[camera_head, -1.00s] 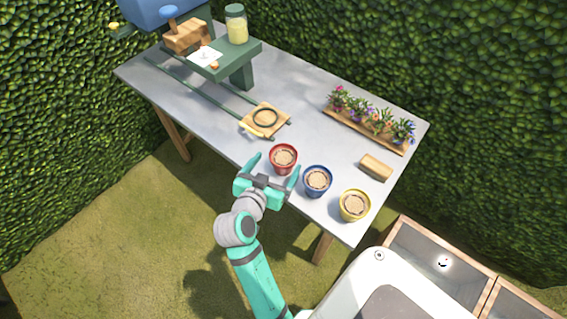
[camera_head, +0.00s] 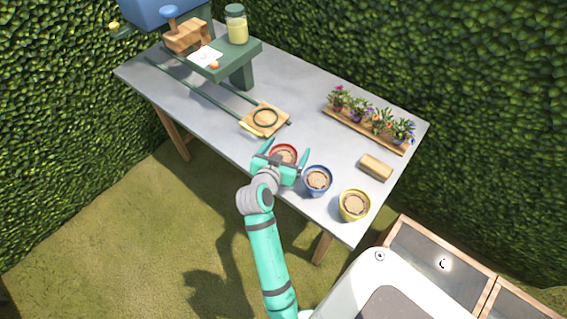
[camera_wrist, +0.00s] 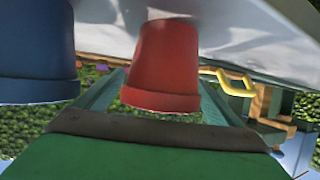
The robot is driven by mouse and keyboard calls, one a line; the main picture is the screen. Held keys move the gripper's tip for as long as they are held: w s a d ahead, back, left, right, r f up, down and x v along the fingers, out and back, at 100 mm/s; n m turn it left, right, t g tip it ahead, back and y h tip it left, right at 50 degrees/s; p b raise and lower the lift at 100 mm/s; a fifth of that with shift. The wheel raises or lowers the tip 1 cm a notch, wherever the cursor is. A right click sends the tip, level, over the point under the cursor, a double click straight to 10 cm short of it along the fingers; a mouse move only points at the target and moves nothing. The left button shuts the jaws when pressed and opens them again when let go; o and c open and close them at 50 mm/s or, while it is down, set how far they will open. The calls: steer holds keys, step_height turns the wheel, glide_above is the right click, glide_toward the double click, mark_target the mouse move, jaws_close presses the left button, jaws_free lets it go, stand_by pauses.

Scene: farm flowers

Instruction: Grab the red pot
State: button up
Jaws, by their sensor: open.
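The red pot (camera_head: 284,149), filled with brown soil, stands near the front edge of the grey table (camera_head: 320,115). My gripper (camera_head: 285,158) is open, with one finger on each side of the red pot, and covers its near part. In the wrist view the red pot (camera_wrist: 163,65) appears upside down between the two teal fingers, with space visible beside it. Whether a finger touches it I cannot tell.
A blue pot (camera_head: 317,181) stands close to the right finger, with a yellow pot (camera_head: 355,205) further right. A wooden block (camera_head: 376,167) and a flower planter (camera_head: 370,127) lie behind. A wooden board with a ring (camera_head: 265,119) is to the left.

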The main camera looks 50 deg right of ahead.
steer(key=c, duration=1.3)
steer(key=shift+r, duration=0.1)
steer(key=shift+c, duration=0.2)
